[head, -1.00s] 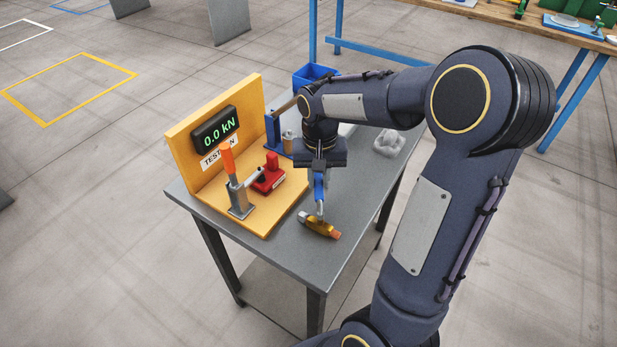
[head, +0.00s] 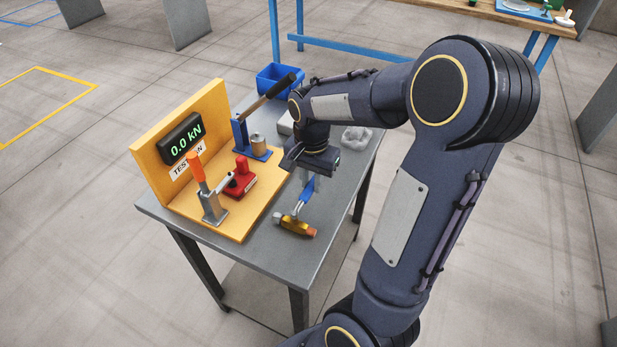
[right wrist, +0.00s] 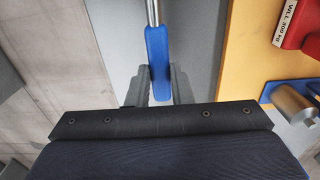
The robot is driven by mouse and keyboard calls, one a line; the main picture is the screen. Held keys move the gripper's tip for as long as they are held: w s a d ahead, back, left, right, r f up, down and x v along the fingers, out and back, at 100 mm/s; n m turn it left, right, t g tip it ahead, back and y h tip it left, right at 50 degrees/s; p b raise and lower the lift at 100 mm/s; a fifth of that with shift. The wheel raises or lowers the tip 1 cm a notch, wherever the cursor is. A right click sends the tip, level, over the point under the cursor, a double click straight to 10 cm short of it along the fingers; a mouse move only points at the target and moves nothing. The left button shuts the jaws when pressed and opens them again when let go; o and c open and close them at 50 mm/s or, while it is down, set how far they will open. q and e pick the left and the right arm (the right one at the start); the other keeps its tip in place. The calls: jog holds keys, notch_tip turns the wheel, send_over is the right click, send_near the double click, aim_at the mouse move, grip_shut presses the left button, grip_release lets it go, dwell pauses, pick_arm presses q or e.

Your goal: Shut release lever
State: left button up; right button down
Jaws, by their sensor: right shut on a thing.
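My right gripper (head: 309,182) is over the right part of the grey table, pointing down and slightly tilted. It is shut on a blue handle (head: 305,195), which lies between its fingers in the right wrist view (right wrist: 158,58). My left gripper is out of view.
The yellow test stand (head: 165,121) is left of the gripper. On its base are an orange-handled clamp (head: 213,207), a red block (head: 241,178) and a blue press (head: 240,135) with a raised lever. A blue bin (head: 283,80) is behind. The grey table (head: 275,262) is clear in front.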

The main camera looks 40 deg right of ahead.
aim_at(312, 185)
dwell(0.4)
jog(key=c, duration=1.3)
grip_release()
jog(key=shift+r, duration=0.1)
notch_tip(312, 185, up, 8)
jog(key=shift+f, duration=0.2)
jog(key=s+a+n+t+y, duration=0.1)
jog(key=s+a+n+t, duration=0.1)
jog(key=s+a+n, duration=0.2)
jog(key=s+a+n+t+y, duration=0.1)
jog(key=s+a+n, duration=0.3)
jog(key=a, duration=0.2)
jog(key=s+a+n+t+y, duration=0.1)
jog(key=s+a+n+t, duration=0.1)
jog(key=s+a+n, duration=0.2)
jog(key=shift+s+a+f+t+y, duration=0.15)
jog(key=shift+s+a+y, duration=0.1)
jog(key=shift+a, duration=0.2)
jog(key=shift+s+a+f+t+y, duration=0.15)
jog(key=shift+s+a, duration=0.1)
jog(key=shift+a, duration=0.15)
